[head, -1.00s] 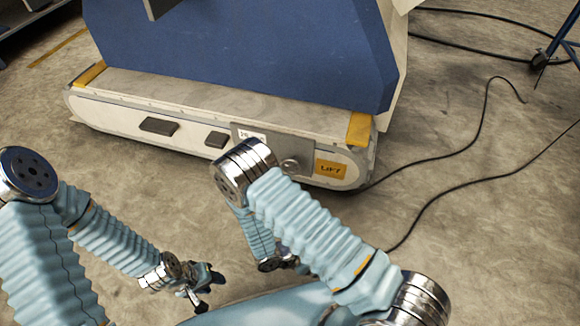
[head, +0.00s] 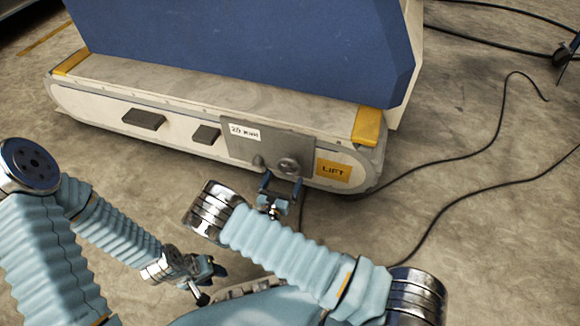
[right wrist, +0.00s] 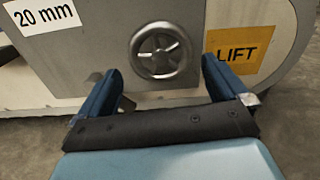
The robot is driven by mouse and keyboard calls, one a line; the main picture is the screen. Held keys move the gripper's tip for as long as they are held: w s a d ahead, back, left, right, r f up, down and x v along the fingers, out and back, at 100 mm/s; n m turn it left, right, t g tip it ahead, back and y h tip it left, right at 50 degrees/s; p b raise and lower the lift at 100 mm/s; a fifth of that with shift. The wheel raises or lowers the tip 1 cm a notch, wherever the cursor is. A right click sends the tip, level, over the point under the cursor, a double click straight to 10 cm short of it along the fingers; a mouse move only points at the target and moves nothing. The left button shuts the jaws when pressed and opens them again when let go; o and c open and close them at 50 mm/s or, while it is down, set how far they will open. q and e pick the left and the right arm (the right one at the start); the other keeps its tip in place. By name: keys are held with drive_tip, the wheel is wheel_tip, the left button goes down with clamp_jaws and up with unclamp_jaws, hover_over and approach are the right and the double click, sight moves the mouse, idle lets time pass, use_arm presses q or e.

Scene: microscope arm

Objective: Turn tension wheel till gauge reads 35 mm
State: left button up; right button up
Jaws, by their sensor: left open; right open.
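The tension wheel (head: 289,165) is a small round metal handwheel with spokes on a grey panel (head: 238,146) at the machine's base; the right wrist view shows it (right wrist: 160,50) upper middle. The gauge label (right wrist: 41,17) beside it reads 20 mm; it is small in the head view (head: 244,132). My right gripper (head: 282,184) is open in front of the wheel, just below it in the head view. In the right wrist view its fingers (right wrist: 160,76) lie either side of the wheel's lower part, with no visible contact. My left gripper (head: 212,284) is open and empty, low over the floor.
A yellow LIFT label (head: 333,170) is right of the wheel. The blue machine body (head: 250,45) rises above the pale base. Black cables (head: 440,175) lie on the floor at right. The floor before the base is otherwise open.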

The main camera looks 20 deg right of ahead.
sight(288, 169)
drive_tip(key=x, duration=0.6)
drive_tip(key=shift+w+d+b, duration=0.3)
drive_tip(key=shift+b, duration=0.1)
drive_tip(key=shift+c, duration=0.5)
drive_tip(key=c, duration=0.5)
drive_tip(key=shift+n, duration=0.3)
